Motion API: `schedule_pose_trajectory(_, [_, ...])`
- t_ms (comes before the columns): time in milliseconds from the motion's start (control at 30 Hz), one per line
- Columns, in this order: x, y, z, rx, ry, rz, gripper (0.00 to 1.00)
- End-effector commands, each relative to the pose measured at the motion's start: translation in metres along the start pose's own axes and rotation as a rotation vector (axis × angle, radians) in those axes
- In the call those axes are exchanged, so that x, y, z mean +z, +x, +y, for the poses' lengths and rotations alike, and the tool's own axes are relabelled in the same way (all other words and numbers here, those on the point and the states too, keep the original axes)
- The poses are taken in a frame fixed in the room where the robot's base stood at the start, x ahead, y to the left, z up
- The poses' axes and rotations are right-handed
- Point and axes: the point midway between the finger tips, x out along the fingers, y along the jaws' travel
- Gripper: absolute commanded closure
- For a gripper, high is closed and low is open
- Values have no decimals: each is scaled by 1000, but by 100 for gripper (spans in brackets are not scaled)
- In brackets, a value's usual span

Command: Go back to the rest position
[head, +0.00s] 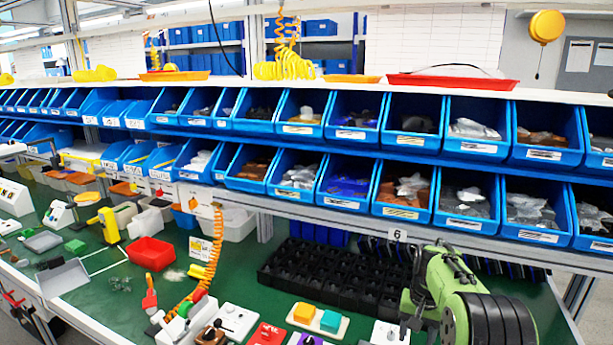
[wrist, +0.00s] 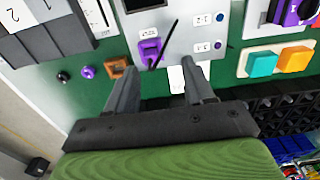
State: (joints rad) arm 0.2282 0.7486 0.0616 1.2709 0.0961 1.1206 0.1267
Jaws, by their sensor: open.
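My gripper (wrist: 162,68) is open, its two dark fingers spread apart with nothing held between them. In the head view my green arm is at the lower right, its gripper end low near the front of the bench. A purple rotary knob (wrist: 297,10) on a white plate is at the upper right of the wrist view, apart from my fingers. A purple knob (head: 310,341) also shows, cut off, at the bottom edge of the head view. A purple switch (wrist: 150,48) with a thin black lever sits on a grey panel (wrist: 185,30) just beyond my fingertips.
Teal (head: 330,321) and orange (head: 304,313) buttons share a plate left of my arm. A black grid tray (head: 325,275) lies behind. Blue bins (head: 344,193) line shelves above the green bench. An orange coiled hose (head: 207,265) hangs at the left.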

Motion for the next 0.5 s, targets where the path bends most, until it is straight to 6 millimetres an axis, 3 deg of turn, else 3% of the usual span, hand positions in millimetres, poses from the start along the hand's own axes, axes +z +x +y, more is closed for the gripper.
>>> schedule_pose_trajectory(267, [16,-30,-4,-2,-32,35,47])
schedule_pose_trajectory(500, [44,-69,-8,-5,-73,87,47])
